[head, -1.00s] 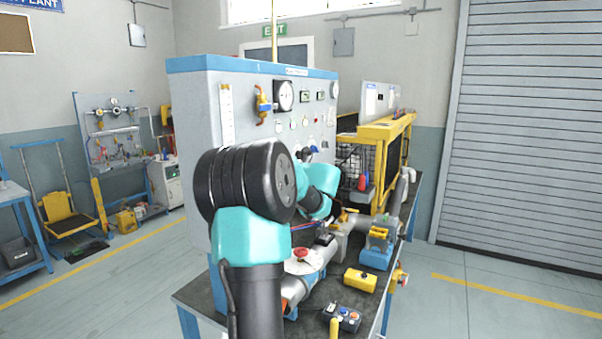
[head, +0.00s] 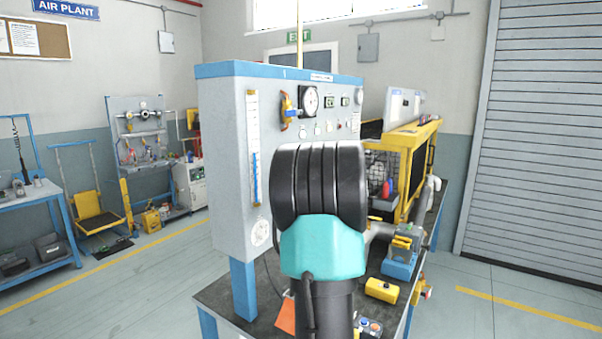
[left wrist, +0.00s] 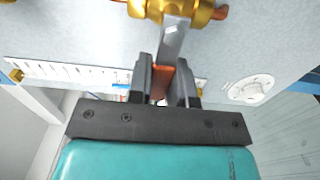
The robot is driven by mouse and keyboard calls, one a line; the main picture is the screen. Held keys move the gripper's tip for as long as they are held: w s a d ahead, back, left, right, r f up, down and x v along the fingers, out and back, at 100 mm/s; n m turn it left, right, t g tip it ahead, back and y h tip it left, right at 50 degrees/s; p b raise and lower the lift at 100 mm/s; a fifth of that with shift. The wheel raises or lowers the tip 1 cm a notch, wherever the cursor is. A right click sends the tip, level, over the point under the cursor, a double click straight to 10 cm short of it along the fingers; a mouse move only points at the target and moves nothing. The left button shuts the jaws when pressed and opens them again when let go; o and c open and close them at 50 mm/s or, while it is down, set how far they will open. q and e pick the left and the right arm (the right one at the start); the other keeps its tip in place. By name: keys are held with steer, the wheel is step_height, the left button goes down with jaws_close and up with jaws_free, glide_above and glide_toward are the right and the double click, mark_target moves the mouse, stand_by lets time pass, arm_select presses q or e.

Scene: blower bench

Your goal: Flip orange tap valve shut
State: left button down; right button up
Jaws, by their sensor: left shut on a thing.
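In the left wrist view, a brass valve body (left wrist: 178,9) with copper-coloured pipe sits against the grey panel. Its flat metal lever (left wrist: 172,42) comes off the body toward my gripper and ends in the orange tap handle (left wrist: 161,82). My left gripper (left wrist: 166,88) is shut on that handle, one finger on each side. In the head view, my own arm hides this valve and the left gripper. A different valve with a blue handle (head: 287,104) shows beside the black-rimmed gauge. My right gripper is in neither view.
The tall grey panel (head: 225,150) carries a vertical scale (head: 253,150) and a round white dial (head: 260,232). A yellow mesh cage (head: 405,150) stands behind.

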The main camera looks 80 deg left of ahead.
arm_select(q)
steer(key=c, duration=1)
jaws_free()
steer(key=v, duration=1.7)
steer(key=shift+w+d, duration=0.1)
steer(key=shift+w, duration=0.05)
steer(key=shift+f, duration=0.1)
